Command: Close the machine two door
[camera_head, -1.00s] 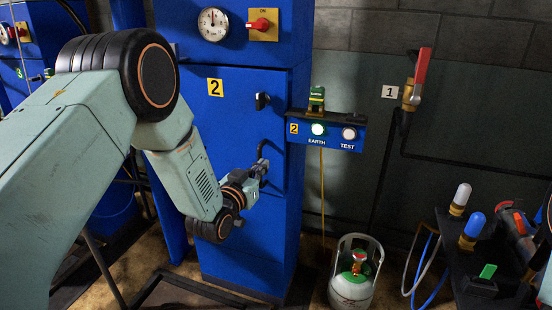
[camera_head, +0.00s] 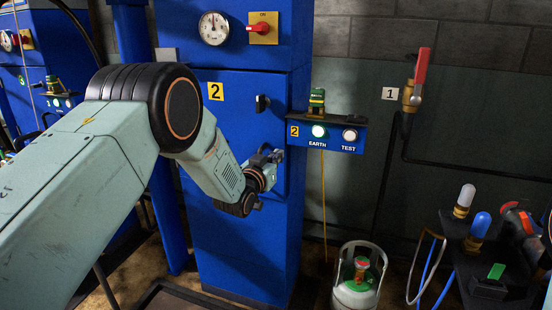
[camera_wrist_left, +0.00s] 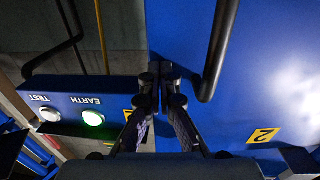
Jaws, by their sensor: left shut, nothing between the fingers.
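The machine two door (camera_head: 222,125) is the blue front panel with the yellow "2" label. It looks about flush with the cabinet; I cannot tell whether it is fully shut. My left gripper (camera_head: 270,158) is at the door's right edge, over the curved black handle, which it mostly hides in the head view. In the left wrist view the handle (camera_wrist_left: 218,55) runs down in front of the blue door (camera_wrist_left: 275,60). There my left gripper (camera_wrist_left: 160,85) is shut and empty, beside the handle and apart from it in the picture. My right gripper is not in view.
A small black knob (camera_head: 262,103) sits on the door's upper right. The EARTH/TEST button box (camera_head: 335,138) juts out right of the door. A gas cylinder (camera_head: 357,285) stands on the floor.

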